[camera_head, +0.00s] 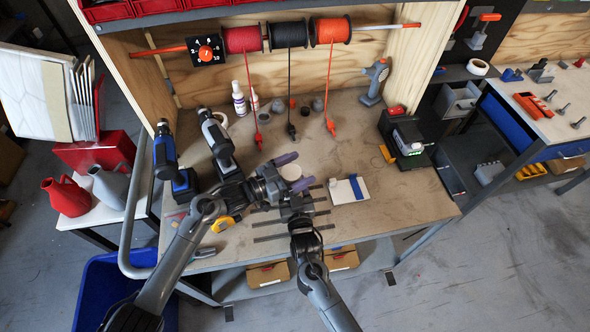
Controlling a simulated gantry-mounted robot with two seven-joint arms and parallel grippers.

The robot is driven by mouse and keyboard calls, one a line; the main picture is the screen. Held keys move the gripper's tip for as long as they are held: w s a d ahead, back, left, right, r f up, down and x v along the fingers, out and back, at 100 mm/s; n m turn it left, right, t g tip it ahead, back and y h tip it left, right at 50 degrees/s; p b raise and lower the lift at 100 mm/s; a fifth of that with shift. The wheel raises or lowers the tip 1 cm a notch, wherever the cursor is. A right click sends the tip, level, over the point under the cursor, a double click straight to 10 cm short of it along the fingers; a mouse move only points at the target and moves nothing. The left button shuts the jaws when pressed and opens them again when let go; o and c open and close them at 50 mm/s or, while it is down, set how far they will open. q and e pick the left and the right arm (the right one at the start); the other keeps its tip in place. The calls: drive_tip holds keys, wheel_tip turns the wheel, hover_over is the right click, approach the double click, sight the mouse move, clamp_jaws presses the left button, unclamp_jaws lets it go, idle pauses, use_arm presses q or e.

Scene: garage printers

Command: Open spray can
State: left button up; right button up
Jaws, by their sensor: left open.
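A pale, round-topped object (291,172), seen from above, stands on the workbench between the fingers of my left gripper (293,173). It may be the spray can; its lower part is hidden. My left gripper is open, its two purple-tipped fingers on either side of the object. I cannot tell whether they touch it. My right gripper (295,204) is just below it in the picture, over several dark rods; its jaw opening is not clear. A white bottle with a purple label (239,99) stands farther back.
Red and black spools (289,35) hang above the workbench (370,195), with cords reaching down. A white block with a blue strip (348,189) lies right of my grippers. Two drills (216,137) stand left. A dark charger (408,138) stands right. The bench's right front is clear.

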sight(297, 169)
use_arm(q)
drive_tip(key=c, duration=1.2)
drive_tip(key=shift+r, duration=0.25)
drive_tip(key=shift+r, duration=0.9)
drive_tip(key=shift+r, duration=2)
use_arm(e)
drive_tip(key=o, duration=1.6)
